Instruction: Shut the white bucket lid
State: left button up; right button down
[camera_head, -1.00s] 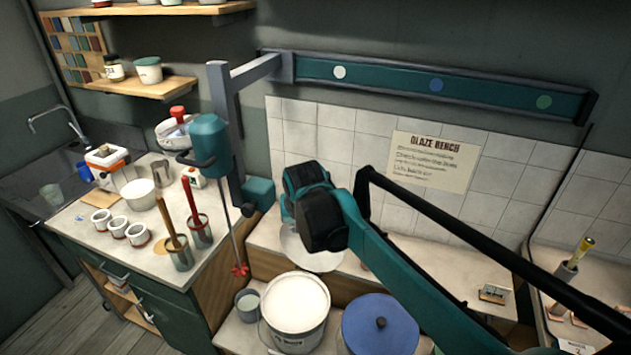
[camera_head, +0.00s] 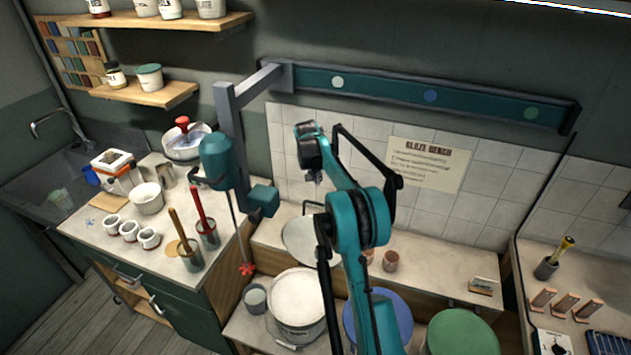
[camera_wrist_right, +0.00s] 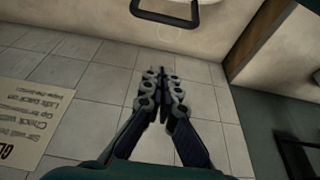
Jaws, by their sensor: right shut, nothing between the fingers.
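The white bucket (camera_head: 299,318) stands in the lower middle of the head view, its round top showing pale contents. A pale grey round lid (camera_head: 298,238) is raised behind it, tilted up, with a dark loop handle at its upper edge. My right gripper (camera_head: 315,180) is above and behind the lid, in front of the tiled wall, apart from the lid. In the right wrist view its fingers (camera_wrist_right: 164,85) are together and empty, and a dark loop handle (camera_wrist_right: 165,18) shows at the top edge. My left gripper is not in view.
A mixer (camera_head: 218,160) hangs on a wall arm left of the bucket, its shaft reaching down near a small grey pail (camera_head: 255,298). Blue (camera_head: 397,312) and green (camera_head: 463,333) lidded buckets stand to the right.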

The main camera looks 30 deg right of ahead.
notch_tip(320, 180, down, 7)
jog(key=a, duration=0.1)
jog(key=shift+s, duration=0.45)
jog(key=shift+f, duration=0.1)
jog(key=shift+a, duration=0.15)
